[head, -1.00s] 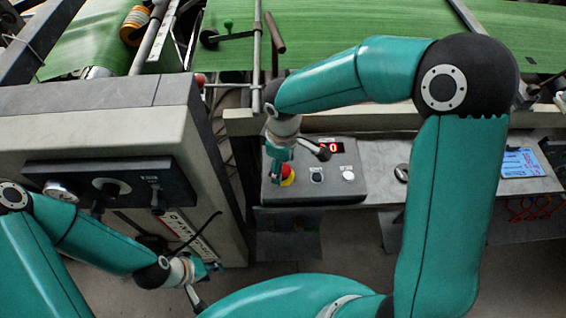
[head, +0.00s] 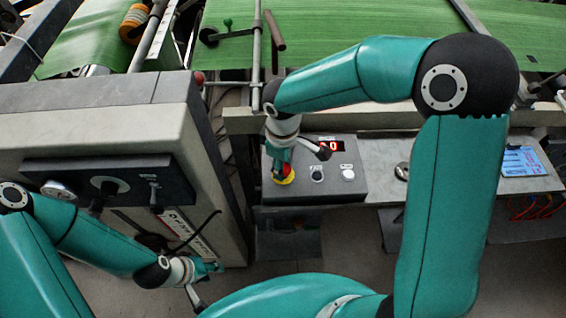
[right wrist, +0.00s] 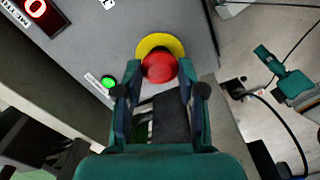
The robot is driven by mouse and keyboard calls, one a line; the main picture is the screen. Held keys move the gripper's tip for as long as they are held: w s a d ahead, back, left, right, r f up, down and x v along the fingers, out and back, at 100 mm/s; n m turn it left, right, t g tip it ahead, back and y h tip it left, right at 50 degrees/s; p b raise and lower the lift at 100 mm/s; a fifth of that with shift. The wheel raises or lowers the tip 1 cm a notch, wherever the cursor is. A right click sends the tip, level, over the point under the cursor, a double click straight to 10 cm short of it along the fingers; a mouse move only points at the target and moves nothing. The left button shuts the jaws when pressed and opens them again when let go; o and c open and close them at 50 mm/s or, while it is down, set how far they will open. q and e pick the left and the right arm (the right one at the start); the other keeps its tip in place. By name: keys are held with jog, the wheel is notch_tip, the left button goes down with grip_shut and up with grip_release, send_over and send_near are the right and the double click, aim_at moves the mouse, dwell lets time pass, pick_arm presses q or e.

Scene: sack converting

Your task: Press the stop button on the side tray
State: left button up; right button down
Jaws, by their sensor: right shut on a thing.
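The stop button is a red mushroom head with a yellow collar (head: 287,179) on the grey control box (head: 325,192), on the side tray (head: 381,150). The right wrist view shows its red cap (right wrist: 159,67) between the fingertips of my right gripper (right wrist: 159,74). The right gripper (head: 282,165) comes down onto the button from above and is shut on it; it hides part of the cap in the head view. My left gripper (head: 208,268) is low at the left, away from the box; its jaws are too small to read.
The box also bears a red digital display (head: 331,146), a dark button (head: 317,174) and a white button (head: 348,174). A lit green button (right wrist: 108,81) shows in the right wrist view. A blue-screened tablet (head: 525,161) lies to the right. A grey machine housing (head: 100,112) stands at the left.

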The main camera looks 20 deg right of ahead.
jog(key=shift+f, duration=0.4)
jog(key=shift+s+r, duration=0.1)
jog(key=c, duration=0.7)
grip_release()
jog(key=shift+o, duration=0.2)
notch_tip(320, 180, up, 12)
